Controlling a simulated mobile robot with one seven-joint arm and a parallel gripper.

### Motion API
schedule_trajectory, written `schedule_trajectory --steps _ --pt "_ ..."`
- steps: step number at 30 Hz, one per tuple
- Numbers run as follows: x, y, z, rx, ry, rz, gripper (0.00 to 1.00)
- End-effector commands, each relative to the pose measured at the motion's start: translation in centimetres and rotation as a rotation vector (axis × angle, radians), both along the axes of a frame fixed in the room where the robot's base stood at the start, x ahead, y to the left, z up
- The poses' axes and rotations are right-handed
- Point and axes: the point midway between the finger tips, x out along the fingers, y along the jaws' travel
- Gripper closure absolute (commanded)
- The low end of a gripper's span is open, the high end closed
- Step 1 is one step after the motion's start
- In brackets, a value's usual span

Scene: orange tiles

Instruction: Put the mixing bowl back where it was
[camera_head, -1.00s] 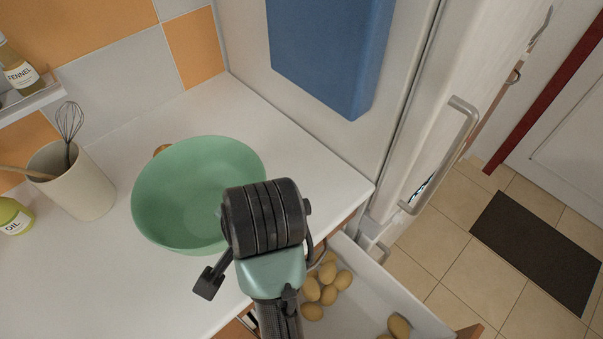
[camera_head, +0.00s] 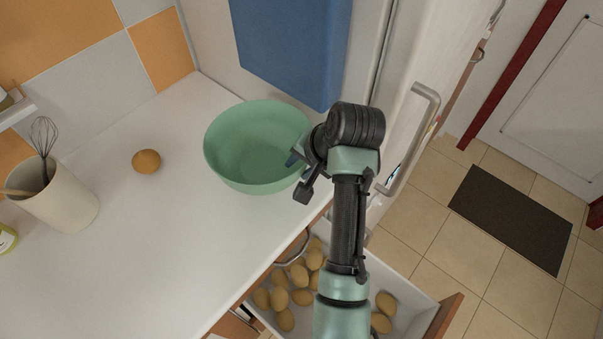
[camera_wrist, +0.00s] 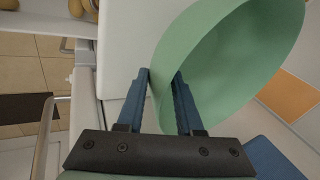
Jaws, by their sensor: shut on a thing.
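The green mixing bowl (camera_head: 252,145) is over the right part of the white counter, near the blue panel. It also fills much of the wrist view (camera_wrist: 235,60). My gripper (camera_head: 298,160) is at the bowl's right side. In the wrist view my gripper (camera_wrist: 163,76) has one blue finger on each side of the bowl's wall and is shut on it. The bowl looks nearly level in the head view. I cannot tell whether its base touches the counter.
A beige utensil pot (camera_head: 62,205) with a whisk stands farther left. An open drawer (camera_head: 405,290) holds several similar items below the counter. The front-left counter is clear.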

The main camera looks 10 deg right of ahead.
Motion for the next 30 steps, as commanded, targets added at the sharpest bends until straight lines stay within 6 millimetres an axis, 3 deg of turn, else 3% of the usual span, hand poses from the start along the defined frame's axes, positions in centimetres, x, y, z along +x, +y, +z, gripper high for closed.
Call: schedule_trajectory --steps 6,20,21,25,30 --pt "0.0 -0.1 -3.4 0.001 0.002 -0.001 1.0" --pt "0.2 -0.3 -4.3 0.0 0.0 0.0 1.0" --pt "0.1 -0.3 -4.4 0.0 0.002 -0.001 0.59" --pt "0.1 -0.3 -4.3 0.0 0.002 -0.001 0.36" --pt "0.1 -0.3 -4.3 0.0 0.002 -0.001 0.35"
